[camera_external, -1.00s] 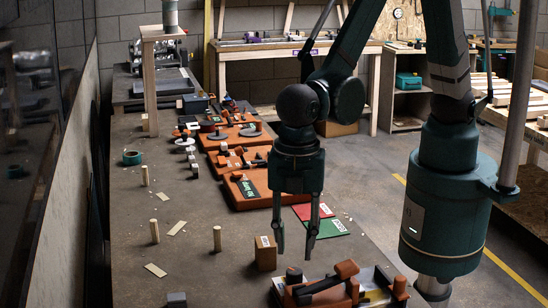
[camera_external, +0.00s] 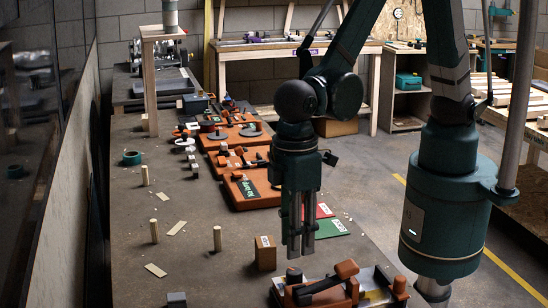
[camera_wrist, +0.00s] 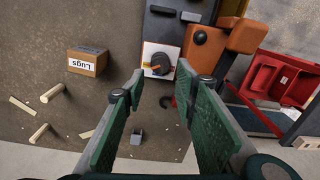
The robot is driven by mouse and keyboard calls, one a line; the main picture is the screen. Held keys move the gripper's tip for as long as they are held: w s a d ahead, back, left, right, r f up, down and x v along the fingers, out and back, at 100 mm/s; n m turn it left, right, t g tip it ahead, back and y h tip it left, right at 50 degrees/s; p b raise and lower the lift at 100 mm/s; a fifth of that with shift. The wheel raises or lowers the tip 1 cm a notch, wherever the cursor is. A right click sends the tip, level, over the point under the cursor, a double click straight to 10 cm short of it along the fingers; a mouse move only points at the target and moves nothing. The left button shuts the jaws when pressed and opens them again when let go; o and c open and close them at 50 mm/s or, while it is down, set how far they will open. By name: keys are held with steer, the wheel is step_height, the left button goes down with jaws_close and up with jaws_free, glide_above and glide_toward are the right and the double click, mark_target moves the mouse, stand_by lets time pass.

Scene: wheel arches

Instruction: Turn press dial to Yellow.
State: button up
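The press dial is a dark round knob (camera_wrist: 158,64) with an orange pointer mark, on a white plate (camera_wrist: 146,51), in the upper middle of the wrist view. The pointer points to the left. The colour marks on the plate are too small to read. My gripper (camera_wrist: 162,88) is open and empty, its two green-padded fingers on either side below the knob in that view. In the external view my gripper (camera_external: 301,252) hangs pointing down above the near orange fixture (camera_external: 340,293). It is apart from the dial.
The fixture's orange block (camera_wrist: 246,36) stands close right of the dial. A brown box labelled Lugs (camera_wrist: 87,62) is to the left, with several wooden pegs beyond. A red tray (camera_wrist: 280,76) lies to the right. More orange fixtures (camera_external: 248,190) stand farther along the bench.

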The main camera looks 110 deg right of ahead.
mark_target(294, 271)
steer(key=shift+m, duration=0.6)
steer(key=shift+f+b, duration=0.35)
steer(key=shift+f, duration=3.55)
steer(key=shift+c, duration=0.7)
steer(key=c, duration=0.5)
